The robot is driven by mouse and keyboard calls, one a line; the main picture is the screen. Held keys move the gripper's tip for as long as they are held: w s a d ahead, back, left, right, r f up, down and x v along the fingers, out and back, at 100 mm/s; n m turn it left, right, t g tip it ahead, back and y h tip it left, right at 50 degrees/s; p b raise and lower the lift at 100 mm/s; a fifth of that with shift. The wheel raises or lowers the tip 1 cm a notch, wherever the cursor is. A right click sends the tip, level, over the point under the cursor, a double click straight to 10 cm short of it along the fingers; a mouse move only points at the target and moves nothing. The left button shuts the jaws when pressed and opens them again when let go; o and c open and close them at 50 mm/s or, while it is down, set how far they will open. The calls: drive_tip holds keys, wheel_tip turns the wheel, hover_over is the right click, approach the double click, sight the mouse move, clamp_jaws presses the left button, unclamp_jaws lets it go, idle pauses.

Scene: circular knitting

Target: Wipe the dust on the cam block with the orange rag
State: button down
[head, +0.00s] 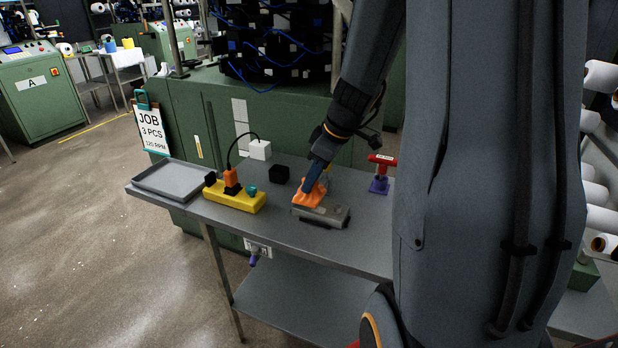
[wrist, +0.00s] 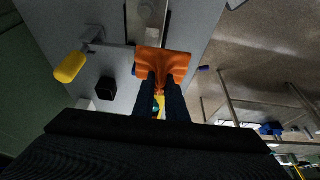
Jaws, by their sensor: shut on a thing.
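The orange rag (head: 308,194) is pinched in my gripper (head: 315,180) and hangs bunched below the fingers. In the wrist view the rag (wrist: 163,62) spreads out beyond the two dark fingertips (wrist: 163,82). The grey cam block (head: 330,216) lies on the metal table. The rag is over the block's left and back part and looks to be touching it, hiding that part. I cannot make out dust on the part of the block that shows.
On the table (head: 375,235) are a yellow power strip (head: 235,197) with an orange plug, a grey tray (head: 172,180), a black cube (head: 279,174), a white box (head: 260,149) and a red-topped tool in a purple stand (head: 380,185). The knitting machine stands behind.

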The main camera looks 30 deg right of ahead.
sight(322, 195)
drive_tip(key=shift+d+b, duration=0.1)
drive_tip(key=shift+b, duration=0.25)
drive_tip(key=shift+s+f+b, duration=0.1)
drive_tip(key=shift+f+b, duration=0.15)
drive_tip(key=shift+b, duration=0.05)
wheel_tip(322, 195, down, 4)
drive_tip(key=b, duration=0.4)
drive_tip(key=shift+f+b, duration=0.15)
drive_tip(key=shift+b, duration=0.15)
drive_tip(key=shift+f+b, duration=0.6)
drive_tip(key=shift+b, duration=0.05)
drive_tip(key=shift+s+d+f+b, duration=0.1)
drive_tip(key=shift+s+d+b, duration=0.2)
drive_tip(key=shift+s+d, duration=0.25)
drive_tip(key=shift+w+a, duration=0.5)
drive_tip(key=shift+a, duration=0.05)
